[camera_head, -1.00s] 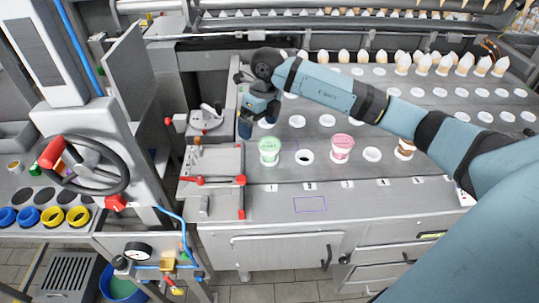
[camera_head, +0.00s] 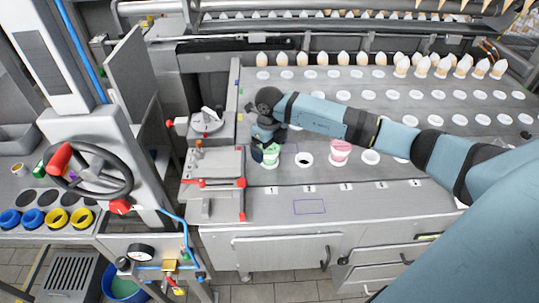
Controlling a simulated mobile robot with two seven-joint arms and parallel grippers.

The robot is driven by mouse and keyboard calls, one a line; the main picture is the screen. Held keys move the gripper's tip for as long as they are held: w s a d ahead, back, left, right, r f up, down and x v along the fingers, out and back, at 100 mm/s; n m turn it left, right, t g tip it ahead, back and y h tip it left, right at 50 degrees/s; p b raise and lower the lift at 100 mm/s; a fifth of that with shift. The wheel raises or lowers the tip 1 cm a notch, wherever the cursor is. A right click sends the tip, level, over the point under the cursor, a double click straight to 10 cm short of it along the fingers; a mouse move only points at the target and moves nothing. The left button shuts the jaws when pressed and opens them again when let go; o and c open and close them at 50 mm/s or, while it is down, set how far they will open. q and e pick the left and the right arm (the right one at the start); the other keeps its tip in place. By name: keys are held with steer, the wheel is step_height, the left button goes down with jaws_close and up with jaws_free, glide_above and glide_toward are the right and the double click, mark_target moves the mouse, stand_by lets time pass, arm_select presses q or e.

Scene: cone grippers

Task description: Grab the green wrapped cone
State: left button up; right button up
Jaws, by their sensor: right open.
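The green wrapped cone (camera_head: 271,157) stands upright in a white-ringed hole in the front row of the metal worktop, at the left end. My right gripper (camera_head: 264,150) is over it from behind and the left, and hides part of its top. The gripper is open; I cannot tell whether its fingers touch the cone. My left gripper is not in view.
A pink wrapped cone (camera_head: 340,152) stands to the right in the same row, past an empty white ring (camera_head: 304,159). A fixture with red handles (camera_head: 213,182) is just left of the green cone. Several white-tipped cones line the back.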

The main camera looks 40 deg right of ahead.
step_height(320, 180, down, 3)
steer(key=shift+r, duration=0.15)
steer(key=c, duration=0.8)
steer(key=shift+r, duration=0.1)
